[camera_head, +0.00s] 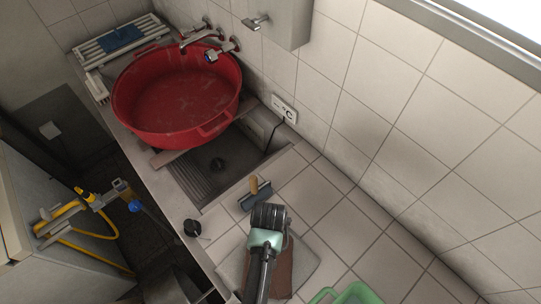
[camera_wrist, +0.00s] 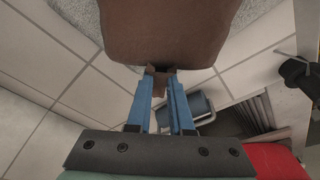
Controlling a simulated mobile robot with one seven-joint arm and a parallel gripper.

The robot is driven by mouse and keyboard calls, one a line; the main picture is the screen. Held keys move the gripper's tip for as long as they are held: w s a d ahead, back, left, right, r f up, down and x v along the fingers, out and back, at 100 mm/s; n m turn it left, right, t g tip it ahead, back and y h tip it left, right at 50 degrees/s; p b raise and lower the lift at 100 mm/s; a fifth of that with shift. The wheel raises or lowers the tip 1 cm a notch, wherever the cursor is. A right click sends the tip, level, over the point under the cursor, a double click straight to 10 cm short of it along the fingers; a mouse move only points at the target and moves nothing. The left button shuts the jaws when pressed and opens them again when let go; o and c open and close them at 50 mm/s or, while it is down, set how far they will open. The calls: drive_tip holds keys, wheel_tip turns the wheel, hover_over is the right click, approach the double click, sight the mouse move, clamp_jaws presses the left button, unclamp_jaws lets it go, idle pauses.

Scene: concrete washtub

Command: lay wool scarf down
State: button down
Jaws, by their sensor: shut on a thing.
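The brown wool scarf (camera_wrist: 170,30) fills the top middle of the wrist view, with a small folded corner between my fingertips. My gripper (camera_wrist: 160,76) has its two blue fingers shut on that corner. In the head view the scarf (camera_head: 285,276) shows as a brown strip beside my arm, over a grey mat (camera_head: 306,262) on the tiled counter. My arm covers part of the scarf and hides the fingertips in that view. I cannot tell whether the scarf touches the mat.
A squeegee with a wooden handle (camera_head: 256,192) lies on the tiles just beyond my gripper. A green basket (camera_head: 345,294) stands at the bottom edge. Past the sink (camera_head: 205,180) sits a large red tub (camera_head: 172,132) under taps. The tiled wall bounds the right; tiles between are bare.

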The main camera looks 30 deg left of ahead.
drive_tip(key=shift+f+b, duration=0.4)
drive_tip(key=shift+f, duration=0.2)
idle(0.8)
drive_tip(key=c, duration=0.7)
unclamp_jaws()
drive_tip(key=shift+c, duration=0.2)
drive_tip(key=p+v, duration=0.4)
drive_tip(key=w+p+v, duration=0.1)
drive_tip(key=p+v, duration=0.1)
drive_tip(key=shift+a+r, duration=0.15)
drive_tip(key=shift+a, duration=0.1)
